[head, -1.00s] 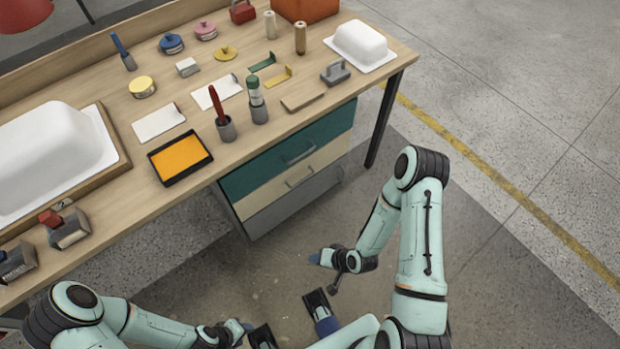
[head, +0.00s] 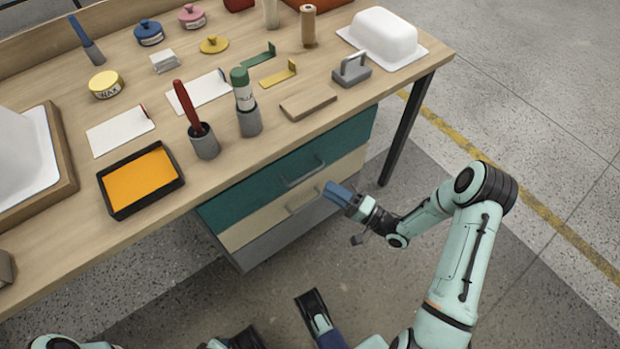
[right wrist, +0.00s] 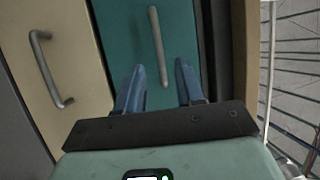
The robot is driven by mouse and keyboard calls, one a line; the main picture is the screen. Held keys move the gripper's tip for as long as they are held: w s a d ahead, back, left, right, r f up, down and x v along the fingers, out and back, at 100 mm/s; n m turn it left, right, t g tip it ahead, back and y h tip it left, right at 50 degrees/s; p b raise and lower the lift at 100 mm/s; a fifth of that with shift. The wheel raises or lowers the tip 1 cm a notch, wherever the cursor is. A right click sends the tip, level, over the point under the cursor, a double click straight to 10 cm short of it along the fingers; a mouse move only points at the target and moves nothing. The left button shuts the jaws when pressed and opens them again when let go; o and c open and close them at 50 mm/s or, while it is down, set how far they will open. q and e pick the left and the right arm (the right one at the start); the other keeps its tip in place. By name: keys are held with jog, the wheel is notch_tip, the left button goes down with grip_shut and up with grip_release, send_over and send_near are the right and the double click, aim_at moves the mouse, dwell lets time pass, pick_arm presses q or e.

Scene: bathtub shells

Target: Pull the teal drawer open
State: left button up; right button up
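The teal drawer (head: 260,187) is the top drawer under the workbench and looks shut. Its grey bar handle (head: 302,174) also shows in the right wrist view (right wrist: 160,45). My right gripper (head: 331,188) is in front of the drawers, close to the teal drawer's handle. In the right wrist view its two blue fingers (right wrist: 160,80) are apart, with the lower end of the handle showing between them. I cannot tell if they touch it.
Below are a cream drawer (head: 250,225) with its own handle (right wrist: 50,68) and a grey drawer (head: 282,238). The workbench (head: 240,165) carries tools, cups, tins and an orange tray (head: 140,178). A black table leg (head: 407,130) stands to the right. The floor in front is clear.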

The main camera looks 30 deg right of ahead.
pick_arm(q)
jog(key=shift+g, duration=0.6)
jog(key=s+f, duration=0.1)
jog(key=s+f+b, duration=0.1)
jog(key=s, duration=0.1)
jog(key=shift+a+f, duration=0.2)
jog(key=shift+f, duration=0.1)
pick_arm(e)
jog(key=x, duration=0.7)
jog(key=shift+w, duration=0.2)
jog(key=shift+a, duration=0.1)
grip_shut()
